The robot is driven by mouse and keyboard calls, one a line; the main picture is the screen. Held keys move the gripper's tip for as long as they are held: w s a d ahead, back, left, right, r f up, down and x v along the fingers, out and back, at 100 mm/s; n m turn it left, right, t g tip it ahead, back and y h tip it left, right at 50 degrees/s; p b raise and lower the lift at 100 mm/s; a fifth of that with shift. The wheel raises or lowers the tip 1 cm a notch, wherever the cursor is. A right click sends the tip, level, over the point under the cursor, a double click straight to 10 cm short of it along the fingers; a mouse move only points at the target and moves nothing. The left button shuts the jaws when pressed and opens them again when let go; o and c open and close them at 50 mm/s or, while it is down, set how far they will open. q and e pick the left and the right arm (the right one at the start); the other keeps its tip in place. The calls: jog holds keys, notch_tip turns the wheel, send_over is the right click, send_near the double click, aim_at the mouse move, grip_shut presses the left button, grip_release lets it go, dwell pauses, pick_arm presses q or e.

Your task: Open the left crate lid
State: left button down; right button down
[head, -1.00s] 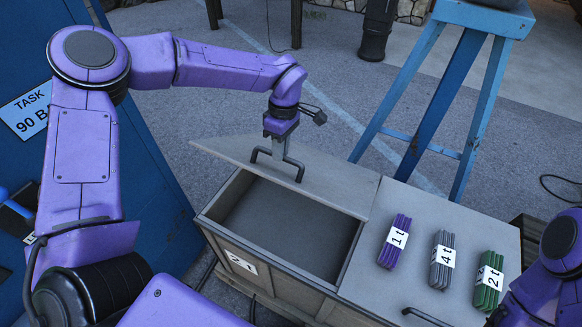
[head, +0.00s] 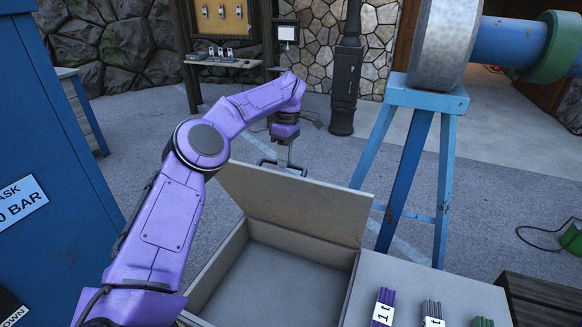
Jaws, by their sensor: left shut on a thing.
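The left crate (head: 346,262) is at the bottom middle, and its box stands open with an empty-looking grey floor. Its lid (head: 300,208) is raised at the far side, standing steeply with its inner face toward me. The dark lid handle (head: 266,164) shows behind the lid's top edge. My left gripper (head: 284,158) is at this handle, beyond the lid, and is shut on it; the fingertips are partly hidden. The right crate's lid (head: 395,275) lies flat and closed. My right gripper is out of view.
Purple (head: 384,308), grey (head: 432,314) and green (head: 483,322) bundles lie on the closed lid. A blue trestle (head: 425,100) carrying a grey reel (head: 443,45) stands behind at right. A blue cabinet (head: 50,150) is at left. Open paving lies behind the crate.

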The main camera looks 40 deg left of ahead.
pick_arm(q)
jog(key=shift+w+a+f, duration=0.15)
jog(key=shift+w+f, duration=0.05)
jog(key=shift+w, duration=0.35)
